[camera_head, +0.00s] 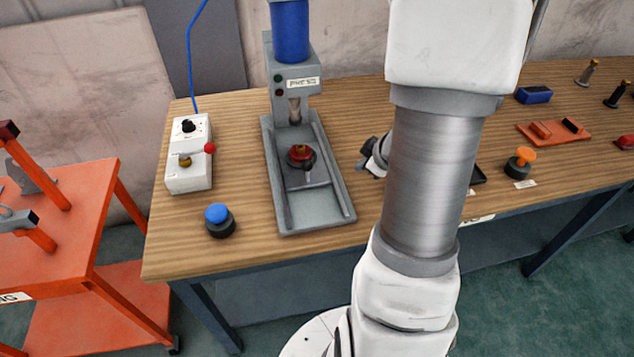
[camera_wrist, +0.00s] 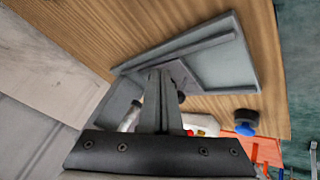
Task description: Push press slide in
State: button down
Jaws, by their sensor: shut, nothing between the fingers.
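The grey press (camera_head: 292,85) stands on the wooden bench with a blue cylinder on top. Its slide (camera_head: 308,175) is a grey plate between the rails of the press base (camera_head: 318,216). The slide sits forward of the ram and carries a black holder with a red part (camera_head: 300,153). My gripper (camera_head: 366,160) is just right of the press base, partly hidden behind my arm. In the wrist view my gripper (camera_wrist: 160,75) is shut and empty, its fingers over the press base (camera_wrist: 215,65) in the picture. They hide much of the slide; contact cannot be told.
A blue button (camera_head: 218,218) stands left of the press base. A white control box (camera_head: 188,160) with a red knob is farther left. An orange cart (camera_head: 60,240) is beside the bench. An orange-topped knob (camera_head: 521,162) and an orange tray (camera_head: 553,132) lie to the right.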

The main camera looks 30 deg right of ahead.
aim_at(311, 172)
jog(key=s+a+f+n+y, duration=0.1)
jog(key=s+a+n+y, duration=0.2)
jog(key=a+n, duration=0.4)
jog(key=shift+g, duration=0.4)
jog(key=b+x, duration=0.1)
jog(key=x, duration=0.2)
jog(key=b+x, duration=0.2)
jog(key=x, duration=0.1)
jog(key=b+x, duration=0.2)
jog(key=x, duration=0.1)
jog(key=shift+a+f, duration=0.3)
jog(key=shift+f, duration=0.05)
jog(key=w, duration=0.3)
jog(key=shift+d+r+p, duration=0.1)
jog(key=shift+d+p, duration=0.25)
jog(key=shift+d, duration=0.05)
jog(key=shift+w+d, duration=0.15)
jog(key=shift+w, duration=0.35)
jog(key=w+p, duration=0.1)
jog(key=w, duration=0.1)
jog(key=w+d+p, duration=0.1)
jog(key=w+p, duration=0.1)
jog(key=w+d+p, duration=0.1)
jog(key=w+p, duration=0.1)
jog(key=w, duration=0.1)
jog(key=shift+r, duration=0.15)
jog(key=shift+w, duration=0.25)
